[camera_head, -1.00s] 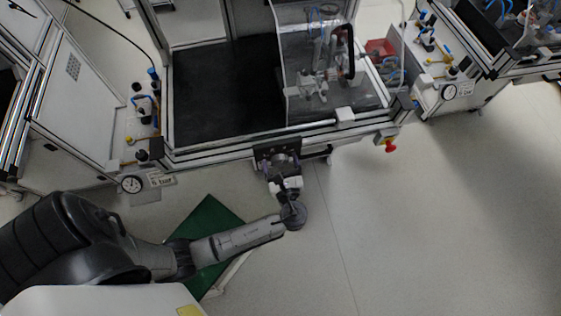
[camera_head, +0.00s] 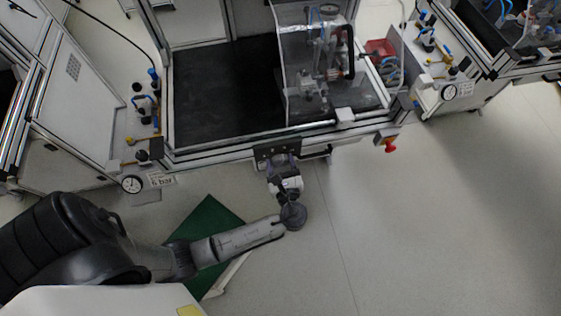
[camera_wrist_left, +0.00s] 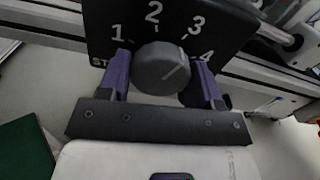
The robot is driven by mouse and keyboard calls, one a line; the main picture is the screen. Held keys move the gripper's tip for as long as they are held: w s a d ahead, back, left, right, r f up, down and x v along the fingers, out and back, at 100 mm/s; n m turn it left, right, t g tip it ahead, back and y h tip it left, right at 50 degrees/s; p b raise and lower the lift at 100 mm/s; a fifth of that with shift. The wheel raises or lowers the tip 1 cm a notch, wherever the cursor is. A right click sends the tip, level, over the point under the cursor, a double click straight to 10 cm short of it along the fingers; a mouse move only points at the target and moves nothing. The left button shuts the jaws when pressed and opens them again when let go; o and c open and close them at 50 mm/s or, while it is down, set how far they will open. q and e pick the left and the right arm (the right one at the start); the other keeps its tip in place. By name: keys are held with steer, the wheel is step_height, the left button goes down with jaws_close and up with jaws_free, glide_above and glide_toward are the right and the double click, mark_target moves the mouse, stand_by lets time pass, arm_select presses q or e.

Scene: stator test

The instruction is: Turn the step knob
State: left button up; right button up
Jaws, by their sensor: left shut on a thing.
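The step knob (camera_wrist_left: 160,68) is a dark grey round knob on a black panel (camera_wrist_left: 230,25) with the white marks 1, 2, 3 and 4. A partly hidden "ST" label is at the left of the panel. The white line on the knob points up and right, roughly between 3 and 4. My left gripper (camera_wrist_left: 162,76) has its two purple fingers on either side of the knob, shut on it. In the head view, my left gripper (camera_head: 281,165) is at the panel (camera_head: 265,153) on the front of the workstation. My right gripper is not in view.
The workstation has a black worktop (camera_head: 225,95) and a clear guard (camera_head: 305,80) over a fixture. A red emergency button (camera_head: 391,146) is right of the panel. A pressure gauge (camera_head: 131,184) is at the left. A green mat (camera_head: 205,225) lies on the floor below my left arm.

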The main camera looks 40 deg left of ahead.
arm_select(q)
steer(key=shift+n, duration=1)
steer(key=n, duration=0.2)
steer(key=shift+n, duration=0.3)
steer(key=shift+n+b, duration=0.3)
steer(key=shift+n, duration=1.7)
steer(key=o, duration=0.9)
steer(key=shift+d, duration=0.1)
